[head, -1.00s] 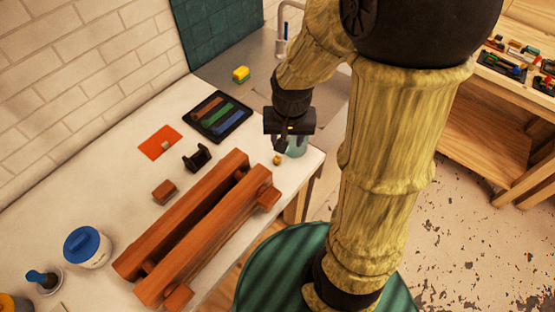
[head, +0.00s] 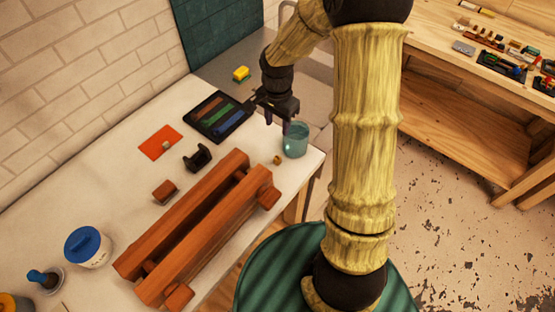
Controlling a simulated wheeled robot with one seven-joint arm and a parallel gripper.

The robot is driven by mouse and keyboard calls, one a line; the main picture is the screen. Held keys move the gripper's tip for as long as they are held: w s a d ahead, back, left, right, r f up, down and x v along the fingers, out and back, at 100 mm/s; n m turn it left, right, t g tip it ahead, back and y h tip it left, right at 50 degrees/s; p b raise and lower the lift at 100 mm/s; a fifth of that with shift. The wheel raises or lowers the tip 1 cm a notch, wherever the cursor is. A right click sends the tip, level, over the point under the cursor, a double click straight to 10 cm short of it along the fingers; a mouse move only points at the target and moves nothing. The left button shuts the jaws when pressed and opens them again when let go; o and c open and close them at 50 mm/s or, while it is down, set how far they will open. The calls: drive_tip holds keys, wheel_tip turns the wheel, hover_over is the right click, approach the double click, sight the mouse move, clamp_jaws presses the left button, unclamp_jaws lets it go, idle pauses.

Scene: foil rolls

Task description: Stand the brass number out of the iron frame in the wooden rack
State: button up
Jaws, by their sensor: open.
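The wooden rack (head: 212,223) is two long reddish-brown rails joined by cross blocks, lying diagonally on the white counter. A small black holder with upright ends (head: 197,158) stands just behind it and may be the iron frame. A tiny brass-coloured piece (head: 277,160) lies beside the rack's far end; I cannot tell whether it is the brass number. My gripper (head: 278,120) points down with its fingers apart and empty. It is above the counter, between the black tray and the glass, behind the brass-coloured piece.
A teal glass (head: 295,141) stands near the counter's right edge. A black tray (head: 243,108) holds coloured strips.

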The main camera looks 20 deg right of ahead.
drive_tip(key=p, duration=0.2)
hover_over(277, 158)
wheel_tip(277, 158, down, 11)
drive_tip(key=shift+d+f, duration=0.1)
drive_tip(key=shift+p, duration=0.3)
drive_tip(key=shift+f+p, duration=0.45)
drive_tip(key=shift+f, duration=0.2)
drive_tip(key=shift+f+p, duration=0.65)
drive_tip(key=shift+f, duration=1.3)
clamp_jaws()
